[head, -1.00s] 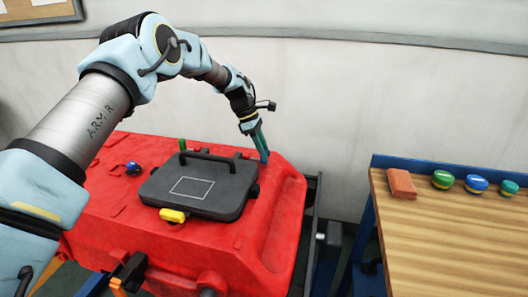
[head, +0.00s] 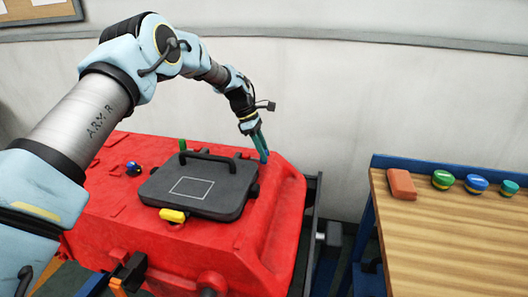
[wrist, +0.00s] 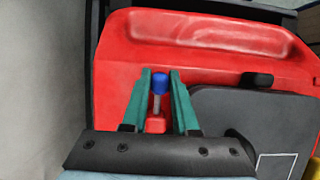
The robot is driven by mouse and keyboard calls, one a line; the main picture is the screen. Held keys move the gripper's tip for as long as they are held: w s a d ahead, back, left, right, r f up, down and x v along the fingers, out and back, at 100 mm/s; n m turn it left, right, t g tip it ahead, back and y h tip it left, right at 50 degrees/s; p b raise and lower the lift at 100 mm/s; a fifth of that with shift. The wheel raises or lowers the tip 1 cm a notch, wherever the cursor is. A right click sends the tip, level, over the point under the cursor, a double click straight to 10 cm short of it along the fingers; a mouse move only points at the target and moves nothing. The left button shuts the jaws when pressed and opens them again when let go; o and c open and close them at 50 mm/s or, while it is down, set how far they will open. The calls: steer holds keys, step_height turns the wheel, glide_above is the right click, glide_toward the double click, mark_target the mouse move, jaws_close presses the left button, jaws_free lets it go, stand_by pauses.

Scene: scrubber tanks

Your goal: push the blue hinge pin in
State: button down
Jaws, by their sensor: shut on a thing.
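The blue hinge pin (wrist: 160,82) shows in the wrist view between the two teal fingertips of my gripper (wrist: 160,76). The fingers are shut on its blue head. A bare grey shaft shows below the head and leads to a small red block (wrist: 155,125) on the red tank (wrist: 120,65). In the head view my gripper (head: 262,152) reaches down to the tank's far right side, beside the black lid (head: 205,185). There the fingers mostly hide the pin.
The lid has a black handle (head: 208,156), a yellow latch (head: 172,215) and a green piece (head: 182,145) by its edge. A blue knob (head: 133,168) sits at the tank's left. A wooden bench (head: 450,235) with several small items stands right, across a gap.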

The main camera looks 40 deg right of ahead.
mark_target(257, 159)
steer(key=shift+w+a, duration=0.5)
steer(key=shift+w, duration=0.3)
steer(key=shift+w+a, duration=0.5)
steer(key=shift+w, duration=0.3)
steer(key=c, duration=0.9)
jaws_free()
steer(key=shift+o, duration=1.1)
